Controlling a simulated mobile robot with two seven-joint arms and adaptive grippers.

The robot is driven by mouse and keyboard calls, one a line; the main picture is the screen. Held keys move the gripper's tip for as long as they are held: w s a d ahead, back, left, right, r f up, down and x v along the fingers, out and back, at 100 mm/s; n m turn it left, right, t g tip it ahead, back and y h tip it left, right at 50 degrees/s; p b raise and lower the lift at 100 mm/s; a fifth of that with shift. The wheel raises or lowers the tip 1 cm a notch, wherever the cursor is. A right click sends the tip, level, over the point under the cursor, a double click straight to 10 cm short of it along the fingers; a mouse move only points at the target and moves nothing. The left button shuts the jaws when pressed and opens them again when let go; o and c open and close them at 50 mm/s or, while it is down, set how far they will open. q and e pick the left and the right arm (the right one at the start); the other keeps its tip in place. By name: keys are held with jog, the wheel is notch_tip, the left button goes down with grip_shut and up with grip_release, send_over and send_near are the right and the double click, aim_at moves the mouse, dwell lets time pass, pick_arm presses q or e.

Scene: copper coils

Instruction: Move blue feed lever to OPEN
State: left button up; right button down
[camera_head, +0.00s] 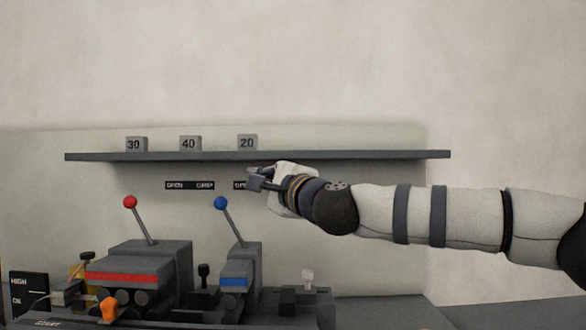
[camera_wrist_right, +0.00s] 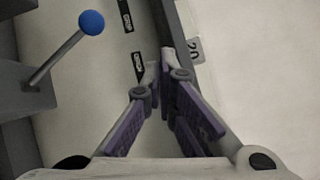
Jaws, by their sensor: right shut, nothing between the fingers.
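The blue feed lever has a blue ball knob (camera_head: 221,203) on a grey rod, leaning to the left above a grey block with a blue stripe (camera_head: 234,281). The blue knob also shows at the upper left of the right wrist view (camera_wrist_right: 91,22). My right gripper (camera_head: 256,178) is up and to the right of the knob, just under the shelf, apart from the lever. In the right wrist view its fingertips (camera_wrist_right: 160,62) meet with nothing between them. Small labels (camera_head: 190,185) are on the wall; one reads OPEN, another is partly hidden by my gripper. My left gripper is not in view.
A grey shelf (camera_head: 110,156) runs closely above my right gripper, with blocks marked 30 (camera_head: 137,144), 40 (camera_head: 190,143) and 20 (camera_head: 247,142). A red-knobbed lever (camera_head: 130,202) stands left of the blue one. An orange knob (camera_head: 109,308) is at the lower left.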

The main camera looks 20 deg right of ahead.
jog(key=s+r, duration=0.2)
jog(key=s, duration=0.5)
jog(key=shift+d+p, duration=0.45)
